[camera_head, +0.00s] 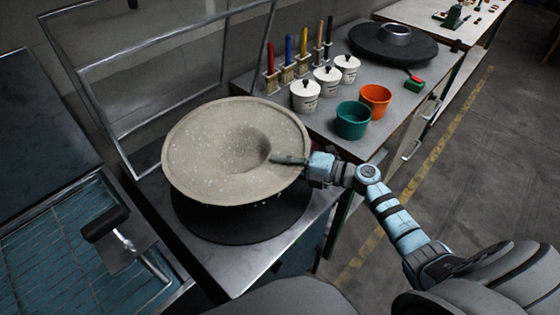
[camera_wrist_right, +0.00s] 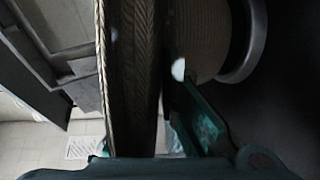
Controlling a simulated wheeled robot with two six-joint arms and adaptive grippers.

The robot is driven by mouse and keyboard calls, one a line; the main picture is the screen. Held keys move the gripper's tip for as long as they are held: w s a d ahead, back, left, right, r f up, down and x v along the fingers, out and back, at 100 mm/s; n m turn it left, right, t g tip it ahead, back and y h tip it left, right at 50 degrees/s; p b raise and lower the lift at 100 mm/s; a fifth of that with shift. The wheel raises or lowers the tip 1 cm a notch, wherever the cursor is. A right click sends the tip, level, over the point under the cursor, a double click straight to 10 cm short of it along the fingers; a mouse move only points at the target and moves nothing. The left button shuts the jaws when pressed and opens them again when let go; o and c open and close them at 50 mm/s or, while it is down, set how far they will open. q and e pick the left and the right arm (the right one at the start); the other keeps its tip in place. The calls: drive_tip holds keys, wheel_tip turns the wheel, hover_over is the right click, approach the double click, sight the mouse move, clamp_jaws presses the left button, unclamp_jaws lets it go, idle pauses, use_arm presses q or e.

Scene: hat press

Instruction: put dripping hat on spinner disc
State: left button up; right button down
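The hat (camera_head: 200,128) is a wide speckled grey-beige one, hollow side up, with pale drops on it. It is over a black spinner disc (camera_head: 245,228), which shows below its near edge. My right gripper (camera_head: 290,160) is at the hat's right edge, one finger over the brim, and looks shut on it. In the right wrist view the woven brim (camera_wrist_right: 128,70) stands beside a finger (camera_wrist_right: 200,115). The ribbed crown (camera_wrist_right: 198,40) is close to a metal ring (camera_wrist_right: 250,40) on the black disc; I cannot tell if they touch. My left gripper is not in view.
A clear framed guard (camera_head: 150,45) stands behind the hat. Right of it are white lidded pots (camera_head: 305,97), a green cup (camera_head: 352,120), an orange cup (camera_head: 375,100) and brushes. Another black disc with a metal ring (camera_head: 395,33) is farther back. A handled press (camera_head: 115,240) is at left.

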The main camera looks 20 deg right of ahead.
drive_tip(key=shift+f+b, duration=0.55)
drive_tip(key=shift+f, duration=0.1)
idle(0.4)
drive_tip(key=c, duration=1.7)
unclamp_jaws()
drive_tip(key=shift+s+d, duration=0.1)
drive_tip(key=v, duration=1.1)
drive_tip(key=shift+s+d, duration=0.25)
drive_tip(key=shift+d, duration=0.05)
